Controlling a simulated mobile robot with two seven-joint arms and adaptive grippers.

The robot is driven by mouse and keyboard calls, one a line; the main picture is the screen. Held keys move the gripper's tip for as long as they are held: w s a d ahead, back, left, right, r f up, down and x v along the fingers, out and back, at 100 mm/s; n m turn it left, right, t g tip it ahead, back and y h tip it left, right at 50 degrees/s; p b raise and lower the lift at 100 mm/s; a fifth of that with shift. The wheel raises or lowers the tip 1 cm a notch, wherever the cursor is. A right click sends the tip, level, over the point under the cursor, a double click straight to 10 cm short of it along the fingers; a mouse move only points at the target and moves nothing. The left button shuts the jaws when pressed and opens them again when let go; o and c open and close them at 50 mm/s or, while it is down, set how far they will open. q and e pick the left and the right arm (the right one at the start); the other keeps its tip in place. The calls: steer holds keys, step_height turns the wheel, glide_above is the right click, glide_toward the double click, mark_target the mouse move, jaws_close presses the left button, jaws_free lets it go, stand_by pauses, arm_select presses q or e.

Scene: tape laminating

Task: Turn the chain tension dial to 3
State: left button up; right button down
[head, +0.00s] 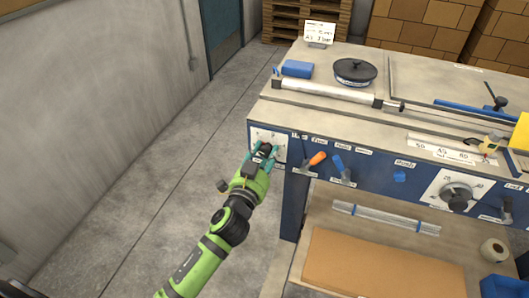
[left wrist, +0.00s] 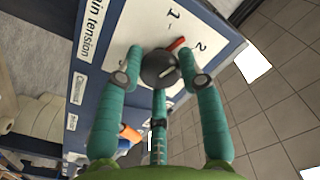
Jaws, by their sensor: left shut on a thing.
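The chain tension dial shows as a dark round knob (left wrist: 158,70) with a red pointer on a white plate (left wrist: 135,25); the plate also shows in the head view (head: 258,135), at the left end of the machine's front. The left wrist view shows the digits 1 and 2, and the red pointer aims between them; a 3 is not visible there. My left gripper (head: 263,153) is at the dial, and its teal fingers (left wrist: 161,64) are shut on the knob from both sides. In the head view the gripper hides most of the knob. My right gripper is not in view.
A second dial (head: 456,196) is farther right. A cardboard sheet (head: 375,268) lies on the lower shelf. The floor at left is clear.

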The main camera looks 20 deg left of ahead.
arm_select(q)
steer(key=m, duration=0.2)
steer(key=r+m, duration=0.1)
steer(key=m, duration=0.1)
steer(key=shift+w+m+p, duration=0.1)
steer(key=shift+m+p, duration=0.3)
steer(key=shift+c, duration=0.2)
steer(key=m, duration=0.4)
steer(key=shift+d+f+m+p, duration=0.1)
steer(key=shift+m+p, duration=0.2)
steer(key=shift+p, duration=0.1)
steer(key=m+p, duration=0.1)
steer(key=m, duration=0.4)
steer(key=shift+f, duration=0.15)
steer(key=shift+f+m+p, duration=0.2)
steer(key=shift+m+p, duration=0.15)
steer(key=shift+m, duration=1.25)
steer(key=shift+f, duration=0.1)
steer(key=shift+d, duration=0.1)
steer(key=o, duration=1.2)
steer(key=shift+f, duration=0.1)
steer(key=shift+c, duration=0.2)
steer(key=shift+d, duration=0.1)
